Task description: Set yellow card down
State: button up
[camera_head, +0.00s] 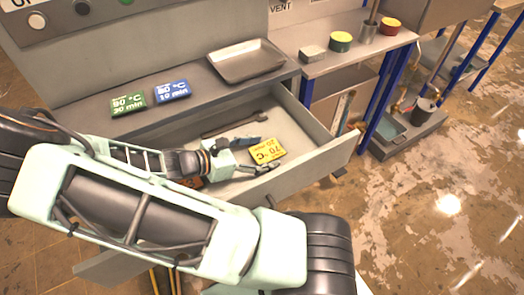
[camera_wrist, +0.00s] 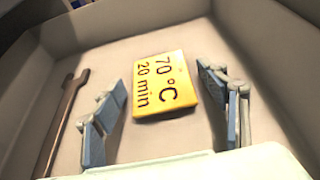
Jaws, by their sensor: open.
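The yellow card (camera_head: 266,151) reads "70 °C 20 min" and lies inside the open drawer (camera_head: 316,131), towards its right part. In the wrist view the card (camera_wrist: 164,84) appears flat on the drawer floor, ahead of my fingers and between their lines. My gripper (camera_head: 255,157) is inside the drawer, its fingers spread to either side of the card's near end. In the wrist view my gripper (camera_wrist: 168,118) is open, with a clear gap between each finger and the card. Nothing is held.
A wrench (camera_head: 234,124) lies in the drawer along its back; it also shows at the left in the wrist view (camera_wrist: 66,118). On the worktop above are a green card (camera_head: 128,103), a blue card (camera_head: 172,91) and a metal tray (camera_head: 246,61). Drawer walls surround my gripper.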

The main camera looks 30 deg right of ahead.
jog(key=shift+a+r, duration=0.1)
jog(key=shift+r, duration=0.1)
jog(key=p+v, duration=0.1)
jog(key=v, duration=1.1)
jog(key=shift+f, duration=0.1)
